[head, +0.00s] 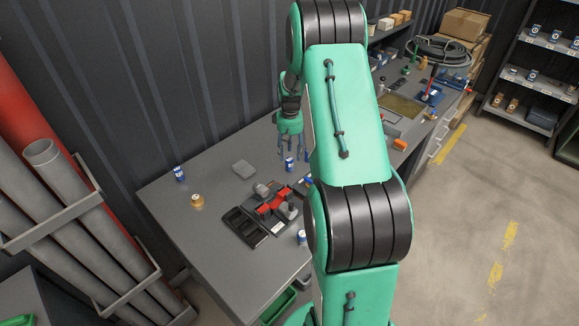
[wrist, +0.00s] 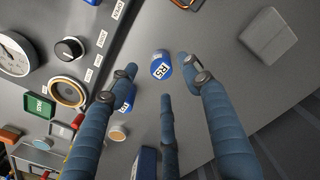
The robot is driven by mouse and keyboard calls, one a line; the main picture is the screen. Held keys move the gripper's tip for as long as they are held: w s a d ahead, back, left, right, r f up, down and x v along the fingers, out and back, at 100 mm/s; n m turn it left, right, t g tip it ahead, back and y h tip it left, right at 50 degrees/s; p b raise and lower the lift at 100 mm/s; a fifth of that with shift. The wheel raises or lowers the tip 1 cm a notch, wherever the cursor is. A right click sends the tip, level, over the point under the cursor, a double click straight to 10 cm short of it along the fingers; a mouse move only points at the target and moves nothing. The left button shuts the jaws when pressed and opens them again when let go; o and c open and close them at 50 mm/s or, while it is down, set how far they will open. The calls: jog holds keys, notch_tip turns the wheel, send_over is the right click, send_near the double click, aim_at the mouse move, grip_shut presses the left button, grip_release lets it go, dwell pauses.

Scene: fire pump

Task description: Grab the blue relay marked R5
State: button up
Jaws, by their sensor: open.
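The blue relay marked R5 (wrist: 161,65) shows in the wrist view with its white label visible, between and beyond my fingertips. My gripper (wrist: 160,76) has three blue fingers spread apart, with nothing between them, and R5 appears clear of them. A second blue-and-white relay (wrist: 124,101) is partly hidden behind the left finger; its marking is not readable. In the head view my gripper (head: 291,148) hangs over the bench, fingers down. A blue-and-white relay (head: 290,163) stands just below the fingertips; its label is too small to read there.
Another blue relay (head: 302,237) stands nearer. The dark corrugated wall (head: 130,120) rises behind.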

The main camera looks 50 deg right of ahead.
aim_at(289, 159)
jog(key=shift+f, duration=0.2)
jog(key=shift+w+f+b, duration=0.15)
jog(key=shift+f+b, duration=0.3)
jog(key=shift+f, duration=2.15)
grip_shut()
